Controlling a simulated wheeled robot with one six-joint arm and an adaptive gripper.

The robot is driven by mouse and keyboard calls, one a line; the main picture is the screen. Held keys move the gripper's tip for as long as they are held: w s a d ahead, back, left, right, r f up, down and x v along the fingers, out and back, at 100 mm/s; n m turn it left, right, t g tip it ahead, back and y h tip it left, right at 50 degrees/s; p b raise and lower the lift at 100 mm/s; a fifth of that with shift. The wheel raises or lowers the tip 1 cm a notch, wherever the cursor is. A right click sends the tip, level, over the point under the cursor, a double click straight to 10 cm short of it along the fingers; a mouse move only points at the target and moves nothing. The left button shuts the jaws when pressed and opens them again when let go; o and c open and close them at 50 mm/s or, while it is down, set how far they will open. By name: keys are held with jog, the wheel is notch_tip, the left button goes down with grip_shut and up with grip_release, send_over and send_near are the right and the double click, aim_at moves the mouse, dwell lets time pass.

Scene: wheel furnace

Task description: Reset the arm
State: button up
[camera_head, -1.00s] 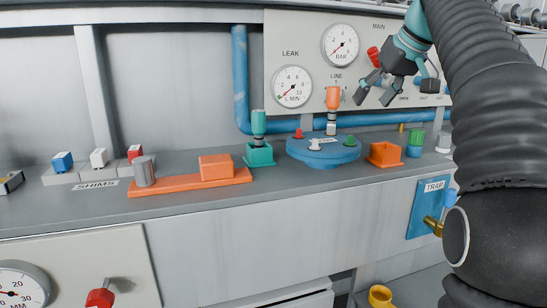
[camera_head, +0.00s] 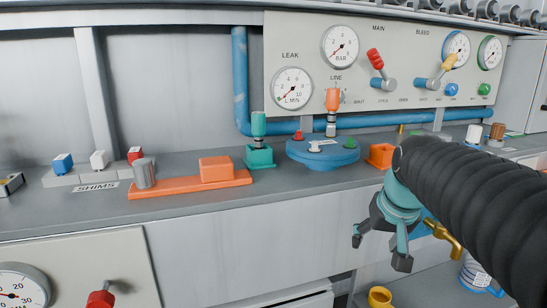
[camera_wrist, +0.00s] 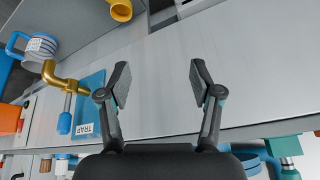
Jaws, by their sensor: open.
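My gripper (camera_head: 380,250) is open and empty. In the head view it hangs below the bench's front edge at the right, in front of the pale front panel, with its fingers pointing down and left. In the wrist view my gripper (camera_wrist: 158,80) shows two spread fingers with only the bare panel between them. My black ribbed arm reaches in from the right and covers part of the bench and the blue trap plate. The trap plate (camera_wrist: 88,115) shows in the wrist view with a brass tap (camera_wrist: 66,82), left of the fingers.
On the bench stand a blue round flange (camera_head: 322,152), an orange block on an orange base (camera_head: 190,183), a teal holder (camera_head: 259,155) and several shims. A gauge panel (camera_head: 300,55) with red and yellow levers is behind. A yellow cup (camera_head: 380,297) sits low.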

jog(key=s+a+f, duration=0.2)
jog(key=s+f, duration=0.2)
jog(key=s, duration=0.4)
jog(key=s+a+f+n, duration=0.1)
jog(key=s+a+f, duration=0.1)
jog(key=s+f, duration=0.2)
jog(key=s, duration=0.3)
jog(key=shift+s+f+n+t, duration=0.2)
jog(key=shift+s+n+t, duration=0.1)
jog(key=shift+s, duration=0.1)
jog(key=shift+a, duration=0.1)
jog(key=shift+c, duration=0.2)
